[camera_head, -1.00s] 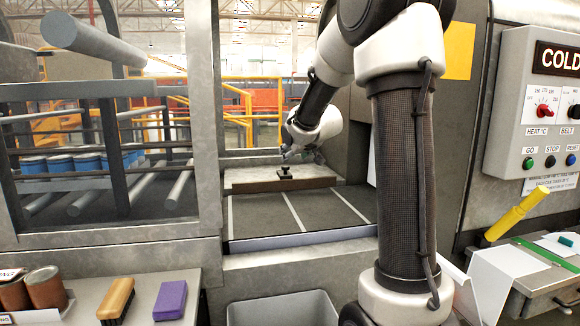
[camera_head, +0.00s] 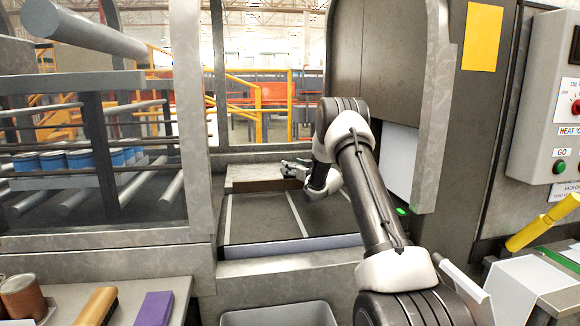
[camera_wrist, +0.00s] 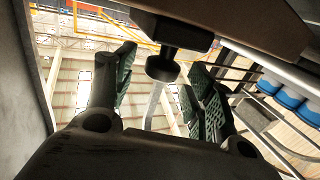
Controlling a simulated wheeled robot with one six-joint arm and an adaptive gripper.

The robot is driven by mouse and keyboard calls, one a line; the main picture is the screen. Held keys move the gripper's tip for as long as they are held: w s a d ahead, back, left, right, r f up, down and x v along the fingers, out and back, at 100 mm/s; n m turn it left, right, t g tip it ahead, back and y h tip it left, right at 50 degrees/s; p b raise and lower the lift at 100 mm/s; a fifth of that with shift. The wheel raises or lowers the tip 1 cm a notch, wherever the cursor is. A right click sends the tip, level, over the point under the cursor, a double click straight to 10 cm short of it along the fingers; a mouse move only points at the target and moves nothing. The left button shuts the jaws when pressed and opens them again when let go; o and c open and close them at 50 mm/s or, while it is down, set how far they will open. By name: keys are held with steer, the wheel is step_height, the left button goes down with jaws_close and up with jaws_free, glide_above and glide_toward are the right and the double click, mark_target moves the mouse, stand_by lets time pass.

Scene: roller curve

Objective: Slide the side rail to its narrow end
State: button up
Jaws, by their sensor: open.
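The side rail (camera_head: 252,177) is a brown and grey bar lying across the far side of the dark belt (camera_head: 262,217). My gripper (camera_head: 294,168) is at the rail's right part in the head view, lying sideways near its top. In the wrist view the rail (camera_wrist: 262,22) is a brown bar at the top. A black knob (camera_wrist: 163,68) sticks out from it. My gripper's two green-padded fingers (camera_wrist: 160,85) are spread, with the knob in the gap between them in the picture. I cannot tell whether they touch it. The knob is hidden in the head view.
A grey frame post (camera_head: 193,130) stands left of the belt and a grey panel (camera_head: 436,110) right of it. Rollers and blue cans (camera_head: 80,160) are at left. A brush (camera_head: 98,306) and purple block (camera_head: 154,308) lie on the front-left table. A grey bin (camera_head: 280,315) is below.

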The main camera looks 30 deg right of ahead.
steer(key=shift+w+a, duration=0.15)
steer(key=shift+w, duration=1.2)
